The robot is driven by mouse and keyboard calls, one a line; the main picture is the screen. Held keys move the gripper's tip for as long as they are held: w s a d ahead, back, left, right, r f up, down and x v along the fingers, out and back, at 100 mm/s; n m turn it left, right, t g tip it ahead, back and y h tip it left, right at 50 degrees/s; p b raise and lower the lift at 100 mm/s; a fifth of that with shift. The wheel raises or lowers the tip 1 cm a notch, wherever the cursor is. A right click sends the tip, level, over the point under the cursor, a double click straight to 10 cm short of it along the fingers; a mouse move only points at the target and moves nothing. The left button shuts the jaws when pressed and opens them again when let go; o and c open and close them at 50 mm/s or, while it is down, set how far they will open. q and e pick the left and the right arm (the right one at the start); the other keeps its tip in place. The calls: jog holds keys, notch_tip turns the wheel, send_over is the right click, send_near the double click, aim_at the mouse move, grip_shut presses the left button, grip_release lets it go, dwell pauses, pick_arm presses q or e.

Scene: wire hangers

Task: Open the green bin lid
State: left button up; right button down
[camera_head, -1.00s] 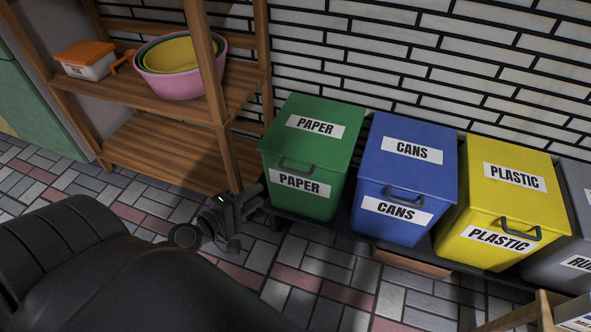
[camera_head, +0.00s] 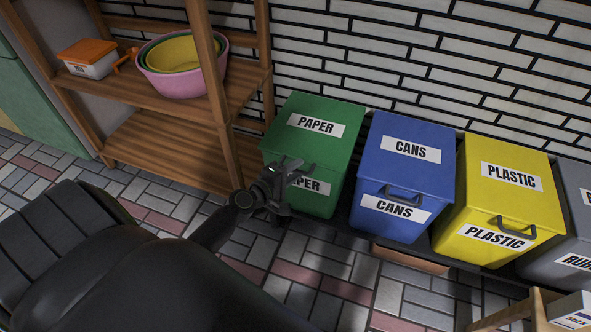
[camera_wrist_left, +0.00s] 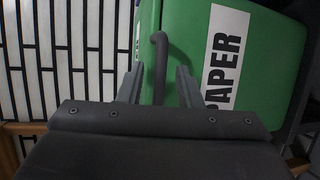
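The green bin (camera_head: 330,160) marked PAPER stands at the left end of a row of bins, its green lid (camera_head: 316,112) closed. My left gripper (camera_head: 298,171) is at the bin's front, over the lid handle and part of the front label. In the left wrist view the dark handle (camera_wrist_left: 158,62) lies between the two fingers of my left gripper (camera_wrist_left: 158,88). The fingers are apart, one on each side of the handle, with gaps visible. The handle is mostly hidden by the gripper in the head view. My right gripper is not in view.
A blue CANS bin (camera_head: 404,170) stands close to the right of the green one, then a yellow PLASTIC bin (camera_head: 497,200) and a grey bin (camera_head: 568,225). A wooden shelf (camera_head: 165,155) with tubs is at the left. Tiled floor (camera_head: 300,270) lies in front.

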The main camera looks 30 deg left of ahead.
pick_arm(q)
jog(key=shift+w+d, duration=0.1)
jog(key=shift+w, duration=0.2)
grip_shut()
jog(key=shift+r, duration=0.1)
dwell(0.4)
